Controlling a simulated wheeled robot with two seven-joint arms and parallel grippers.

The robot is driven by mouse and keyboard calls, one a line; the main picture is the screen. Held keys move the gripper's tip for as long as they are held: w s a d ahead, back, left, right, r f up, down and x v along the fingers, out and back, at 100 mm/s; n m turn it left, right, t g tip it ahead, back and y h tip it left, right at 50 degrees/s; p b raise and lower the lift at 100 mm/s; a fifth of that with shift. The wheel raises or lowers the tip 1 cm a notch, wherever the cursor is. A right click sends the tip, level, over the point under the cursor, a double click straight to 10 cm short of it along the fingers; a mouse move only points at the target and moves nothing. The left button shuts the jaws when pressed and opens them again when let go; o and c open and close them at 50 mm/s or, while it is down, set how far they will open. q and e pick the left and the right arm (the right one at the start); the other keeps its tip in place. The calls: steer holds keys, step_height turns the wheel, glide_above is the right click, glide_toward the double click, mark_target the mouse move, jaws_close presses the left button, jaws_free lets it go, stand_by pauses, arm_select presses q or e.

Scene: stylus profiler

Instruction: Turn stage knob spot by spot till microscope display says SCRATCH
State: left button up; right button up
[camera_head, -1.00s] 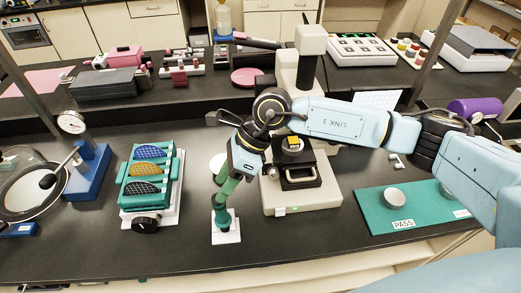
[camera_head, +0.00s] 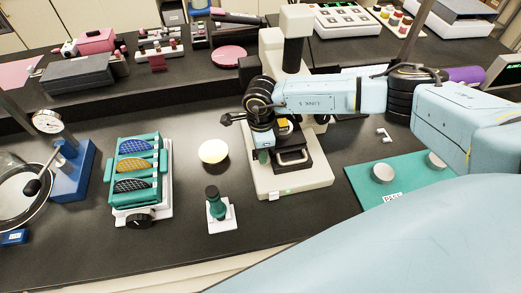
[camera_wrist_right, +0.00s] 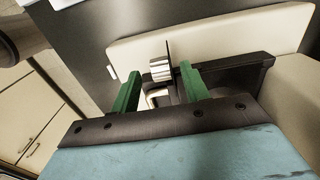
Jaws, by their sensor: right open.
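The cream microscope (camera_head: 290,178) stands at the middle of the bench, with its dark stage (camera_head: 293,160) above the base. My right gripper (camera_head: 262,156) hangs at the left side of the stage, green fingers down. In the right wrist view the open gripper (camera_wrist_right: 158,85) has its two green fingers apart, with a ribbed silver knob (camera_wrist_right: 160,69) showing between them. I cannot tell whether either finger touches it. A screen with green text (camera_head: 508,70) is cut off at the right edge; its text is unreadable. My left gripper is out of view.
A green-handled tool (camera_head: 216,204) stands on a white square plate left of the microscope. A green rack (camera_head: 137,172) of coloured discs is further left. A green mat (camera_head: 400,185) with pale discs lies right.

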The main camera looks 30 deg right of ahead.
steer(key=shift+f, duration=1.2)
steer(key=shift+c, duration=0.7)
steer(key=c, duration=0.8)
steer(key=shift+c, duration=0.2)
